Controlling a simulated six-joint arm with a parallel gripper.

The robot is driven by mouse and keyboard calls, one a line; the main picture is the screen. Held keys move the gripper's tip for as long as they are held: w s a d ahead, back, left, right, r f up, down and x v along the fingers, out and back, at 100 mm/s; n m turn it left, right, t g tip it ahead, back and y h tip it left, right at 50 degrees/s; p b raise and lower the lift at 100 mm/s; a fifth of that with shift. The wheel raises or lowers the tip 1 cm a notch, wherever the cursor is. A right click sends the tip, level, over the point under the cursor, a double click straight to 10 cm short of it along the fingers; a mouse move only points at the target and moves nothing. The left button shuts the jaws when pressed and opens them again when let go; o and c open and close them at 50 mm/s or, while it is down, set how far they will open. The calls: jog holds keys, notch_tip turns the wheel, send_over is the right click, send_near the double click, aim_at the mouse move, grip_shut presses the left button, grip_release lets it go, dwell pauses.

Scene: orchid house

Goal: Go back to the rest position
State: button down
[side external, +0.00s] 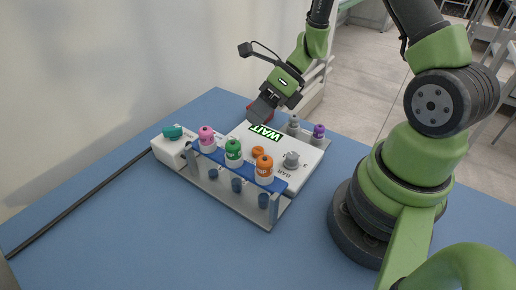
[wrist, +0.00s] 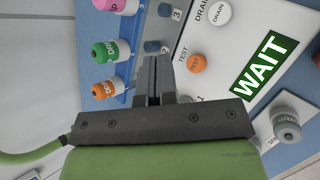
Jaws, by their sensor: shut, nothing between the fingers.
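My gripper (side external: 260,112) is over the far side of a white device (side external: 307,152), beside its green WAIT sign (side external: 265,134). In the wrist view the fingers of my gripper (wrist: 153,75) are together with nothing between them. They point toward the panel, where the orange TEST button (wrist: 196,63) and the white DRAIN button (wrist: 217,11) show. The WAIT sign (wrist: 265,65) is to their right. In the side view I cannot tell the exact gap between the fingertips and the device.
A front rack (side external: 275,185) holds pink (side external: 206,135), green (side external: 233,150) and orange (side external: 264,163) capped vials. Grey (side external: 293,122) and purple (side external: 319,132) vials stand behind. A teal knob (side external: 172,131) and grey knob (side external: 291,159) stick up. The blue table (side external: 130,225) is clear in front.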

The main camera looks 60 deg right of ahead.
jog(key=s+a+r+n+t+h, duration=0.1)
jog(key=s+a+r+n+h, duration=0.1)
jog(key=s+r+n, duration=0.4)
jog(key=s+a+r+n+t+h, duration=0.2)
jog(key=s+r+n+h, duration=0.2)
jog(key=r+n, duration=1)
jog(key=s+n, duration=0.3)
jog(key=n, duration=0.4)
jog(key=shift+s+r+n, duration=0.3)
jog(key=shift+n, duration=0.1)
dwell(0.8)
